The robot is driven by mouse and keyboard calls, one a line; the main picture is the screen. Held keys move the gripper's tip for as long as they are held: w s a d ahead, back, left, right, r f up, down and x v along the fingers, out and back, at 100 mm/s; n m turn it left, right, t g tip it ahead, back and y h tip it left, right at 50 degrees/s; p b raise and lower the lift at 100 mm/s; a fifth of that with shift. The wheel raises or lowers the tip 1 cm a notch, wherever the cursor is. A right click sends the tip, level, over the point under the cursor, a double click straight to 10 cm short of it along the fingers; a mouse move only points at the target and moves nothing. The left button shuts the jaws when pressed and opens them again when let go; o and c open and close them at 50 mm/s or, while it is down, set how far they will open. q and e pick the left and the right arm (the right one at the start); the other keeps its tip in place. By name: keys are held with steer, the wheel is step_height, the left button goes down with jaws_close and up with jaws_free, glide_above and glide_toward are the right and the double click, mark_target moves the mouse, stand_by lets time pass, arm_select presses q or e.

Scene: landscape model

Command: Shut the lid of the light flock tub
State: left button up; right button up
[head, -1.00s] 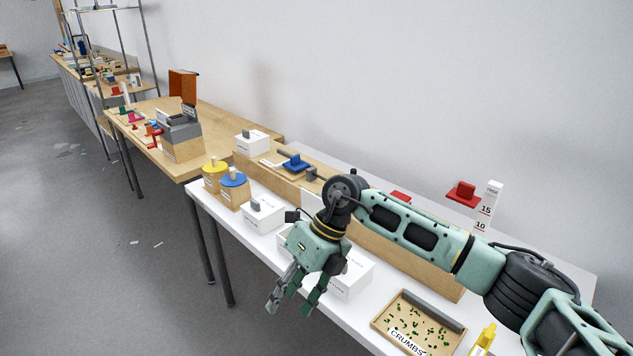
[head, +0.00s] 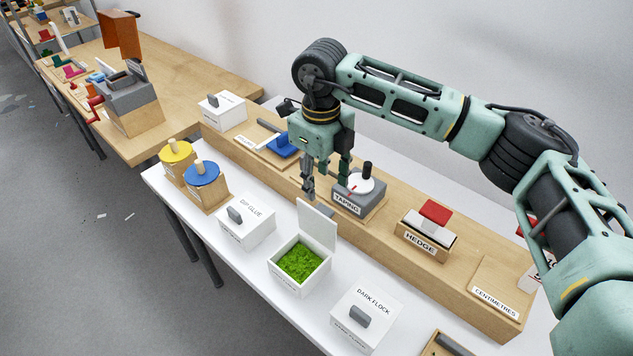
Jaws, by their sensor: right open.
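The light flock tub (head: 298,266) is a white box filled with bright green flock, on the white table in the middle of the head view. Its label is too small to read. Its white lid (head: 317,226) stands up, tilted open at the back edge of the tub. My right gripper (head: 326,192) points down above and behind the raised lid, near the grey taping block. Its fingers are apart and hold nothing. I cannot tell whether a fingertip touches the lid. My left gripper is not in view.
The closed dark flock tub (head: 367,318) stands to the right, the closed dip glue tub (head: 246,227) to the left. Behind, a wooden step carries the taping block (head: 357,203) with its white dial and the hedge block (head: 427,236). Yellow-lidded and blue-lidded (head: 202,174) boxes stand at far left.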

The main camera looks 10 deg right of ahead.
mark_target(322, 211)
steer(key=shift+s+f+p, duration=0.4)
steer(key=shift+s+f, duration=0.35)
steer(key=shift+s, duration=0.05)
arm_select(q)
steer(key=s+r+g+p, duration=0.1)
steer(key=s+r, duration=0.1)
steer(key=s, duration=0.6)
arm_select(e)
step_height(322, 211, down, 3)
steer(key=shift+s+r, duration=0.1)
steer(key=shift+r, duration=0.05)
steer(key=shift+w+f, duration=0.2)
steer(key=shift+f, duration=0.4)
steer(key=shift+w+f, duration=0.15)
steer(key=shift+f, duration=0.75)
steer(key=c, duration=0.7)
jaws_close()
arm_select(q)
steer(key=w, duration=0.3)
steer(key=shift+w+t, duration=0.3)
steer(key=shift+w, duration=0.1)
arm_select(e)
steer(key=shift+a, duration=0.1)
